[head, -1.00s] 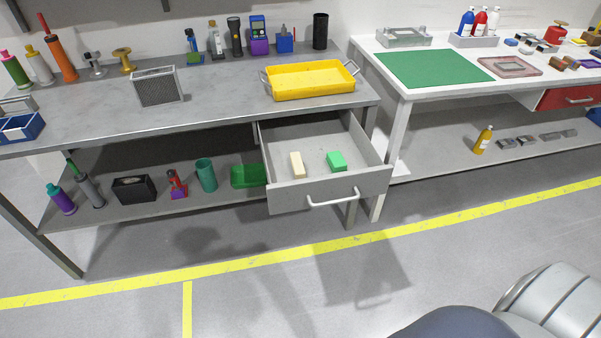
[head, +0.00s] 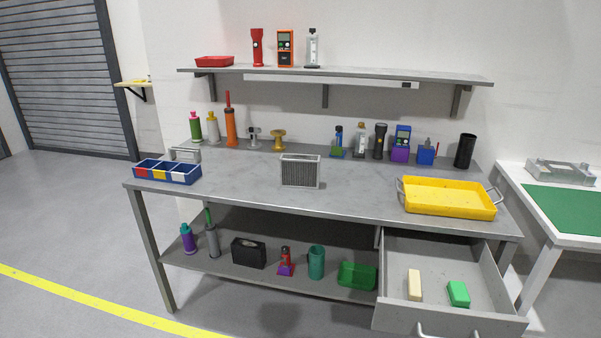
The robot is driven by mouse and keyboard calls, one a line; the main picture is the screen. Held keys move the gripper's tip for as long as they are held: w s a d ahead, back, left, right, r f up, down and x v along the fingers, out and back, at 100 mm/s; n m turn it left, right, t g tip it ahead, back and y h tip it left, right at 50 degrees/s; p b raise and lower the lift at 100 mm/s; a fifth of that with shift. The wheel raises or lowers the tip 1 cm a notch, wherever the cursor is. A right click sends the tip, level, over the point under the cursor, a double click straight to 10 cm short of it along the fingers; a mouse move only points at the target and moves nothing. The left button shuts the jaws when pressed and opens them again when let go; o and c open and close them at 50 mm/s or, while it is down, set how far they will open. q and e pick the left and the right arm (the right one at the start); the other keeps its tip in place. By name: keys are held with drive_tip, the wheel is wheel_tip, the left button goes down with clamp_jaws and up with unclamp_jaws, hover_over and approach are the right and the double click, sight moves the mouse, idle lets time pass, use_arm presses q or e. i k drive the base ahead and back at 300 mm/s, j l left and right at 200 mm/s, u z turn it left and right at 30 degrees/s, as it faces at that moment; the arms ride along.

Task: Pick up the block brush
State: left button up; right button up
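The drawer (head: 386,275) under the right end of the grey workbench is pulled open. Inside it lie a cream block-shaped item (head: 414,284) on the left and a green block-shaped item (head: 459,293) on the right, with a gap between them. No bristles can be made out on either, so I cannot tell which is the block brush. Neither of my grippers is in view.
A yellow tray (head: 448,210) stands on the grey benchtop (head: 235,190) above the drawer. A metal filter box (head: 300,171) and a blue bin (head: 167,179) are further left. A green bin (head: 357,275) sits on the lower shelf beside the drawer.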

sight(414, 294)
drive_tip(key=z, duration=0.7)
drive_tip(key=i+j, duration=0.05)
